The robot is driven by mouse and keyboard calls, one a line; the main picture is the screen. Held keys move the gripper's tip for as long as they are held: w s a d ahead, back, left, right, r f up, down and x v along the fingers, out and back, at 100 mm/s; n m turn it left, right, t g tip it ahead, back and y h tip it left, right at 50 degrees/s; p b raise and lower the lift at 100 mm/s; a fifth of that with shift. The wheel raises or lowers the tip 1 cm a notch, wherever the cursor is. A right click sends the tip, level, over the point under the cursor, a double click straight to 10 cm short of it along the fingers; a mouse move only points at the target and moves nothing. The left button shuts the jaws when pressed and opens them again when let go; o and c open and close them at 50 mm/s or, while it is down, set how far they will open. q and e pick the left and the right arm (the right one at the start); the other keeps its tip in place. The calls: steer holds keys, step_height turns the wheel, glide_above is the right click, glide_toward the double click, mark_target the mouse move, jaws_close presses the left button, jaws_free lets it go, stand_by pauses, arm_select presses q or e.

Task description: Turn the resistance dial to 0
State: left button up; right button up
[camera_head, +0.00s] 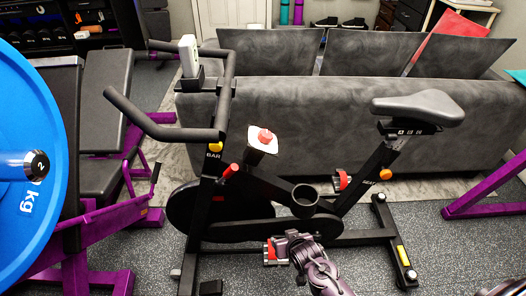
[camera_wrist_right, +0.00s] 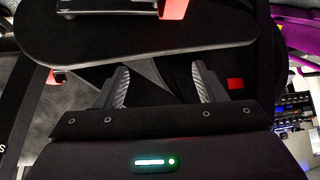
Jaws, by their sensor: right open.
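The exercise bike's red dial knob (camera_head: 265,135) stands on a white plate (camera_head: 261,146) on the frame, between the handlebars and seat. Its markings are too small to read. My right gripper (camera_head: 285,245) is low beside the bike, near the crank and pedal, below and apart from the knob. In the right wrist view, its two fingers (camera_wrist_right: 163,86) are spread with nothing held between them. The knob is not clearly seen in that view. My left gripper is not in view.
The bike's handlebar (camera_head: 165,130), red lever (camera_head: 229,171), cup holder (camera_head: 305,195) and seat (camera_head: 418,106) surround the dial. A grey sofa (camera_head: 300,110) stands behind. A blue weight plate (camera_head: 25,110) and purple bench (camera_head: 105,215) fill the left. Speckled floor is clear at the right front.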

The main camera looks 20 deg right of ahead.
steer(key=w+r+t+b, duration=0.1)
steer(key=w+r+b, duration=0.1)
steer(key=w+r, duration=0.2)
steer(key=m+t+b, duration=0.4)
steer(key=t+b, duration=0.1)
steer(key=t, duration=0.4)
glide_toward(264, 133)
steer(key=shift+y, duration=0.3)
steer(key=w, duration=0.3)
steer(key=w+d+f, duration=0.1)
steer(key=shift+w, duration=0.15)
steer(key=w+b, duration=0.1)
steer(key=w, duration=0.5)
steer(key=shift+w+a, duration=0.15)
steer(key=shift+w, duration=0.25)
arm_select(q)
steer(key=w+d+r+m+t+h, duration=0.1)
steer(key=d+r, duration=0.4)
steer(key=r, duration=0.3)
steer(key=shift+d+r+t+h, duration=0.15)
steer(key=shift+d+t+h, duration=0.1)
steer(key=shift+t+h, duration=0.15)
arm_select(e)
steer(key=shift+w, duration=0.3)
steer(key=c, duration=1)
